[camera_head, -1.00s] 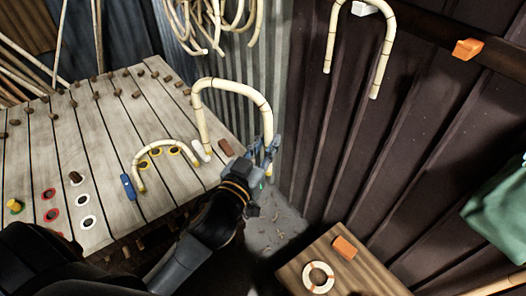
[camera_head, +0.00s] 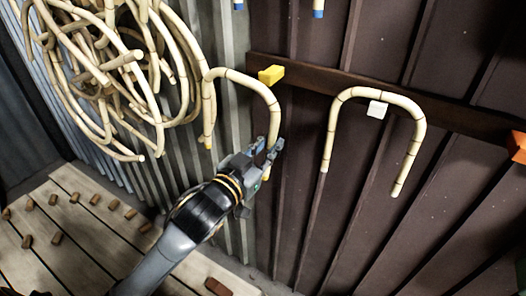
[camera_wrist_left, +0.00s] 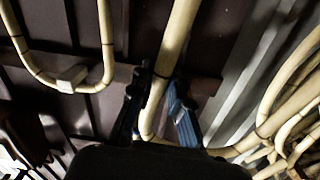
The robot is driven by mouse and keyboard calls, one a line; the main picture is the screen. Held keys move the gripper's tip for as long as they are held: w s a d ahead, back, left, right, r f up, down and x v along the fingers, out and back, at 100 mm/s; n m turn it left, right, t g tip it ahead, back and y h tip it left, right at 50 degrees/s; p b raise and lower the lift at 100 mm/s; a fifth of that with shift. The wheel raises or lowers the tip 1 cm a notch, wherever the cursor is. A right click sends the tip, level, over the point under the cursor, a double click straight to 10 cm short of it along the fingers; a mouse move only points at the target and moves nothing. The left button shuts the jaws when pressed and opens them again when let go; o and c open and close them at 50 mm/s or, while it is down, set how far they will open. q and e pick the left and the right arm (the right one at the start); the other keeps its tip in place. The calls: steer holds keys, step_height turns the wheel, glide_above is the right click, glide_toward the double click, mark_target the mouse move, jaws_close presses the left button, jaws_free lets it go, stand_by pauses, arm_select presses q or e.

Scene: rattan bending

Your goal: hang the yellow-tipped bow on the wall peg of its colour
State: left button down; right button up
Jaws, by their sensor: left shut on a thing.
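The pale rattan bow with a yellow tip (camera_head: 237,76) is upright like an upside-down U, its bend on top. My left gripper (camera_head: 268,148) is shut on the lower part of its right leg. The left leg hangs free, with yellow at its lower end. The yellow wall peg (camera_head: 271,74) shows just above and beside the bow's right shoulder; I cannot tell whether they touch. The wrist view shows the held bow (camera_wrist_left: 178,32) between the fingers of my left gripper (camera_wrist_left: 165,98). My right gripper is not in view.
Another bow (camera_head: 417,125) hangs on the white peg (camera_head: 377,110) to the right. An orange peg (camera_head: 517,146) is farther right. Blue-tipped ends (camera_head: 318,14) show at the top. Rattan coils (camera_head: 110,60) hang close at left. The plank bench (camera_head: 70,262) is below.

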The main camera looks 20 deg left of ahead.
arm_select(q)
steer(key=shift+w+r, duration=0.1)
steer(key=shift+w, duration=0.1)
steer(key=shift+w+d, duration=0.25)
steer(key=shift+d, duration=0.2)
steer(key=f+b+x, duration=0.1)
steer(key=b+x, duration=0.1)
steer(key=x, duration=0.8)
steer(key=shift+a+f+b, duration=0.15)
steer(key=shift+f+b, duration=0.05)
steer(key=shift+b, duration=0.15)
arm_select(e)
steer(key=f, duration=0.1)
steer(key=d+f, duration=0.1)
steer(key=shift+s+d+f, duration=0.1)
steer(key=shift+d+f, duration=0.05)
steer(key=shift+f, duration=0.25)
arm_select(q)
steer(key=shift+f, duration=0.1)
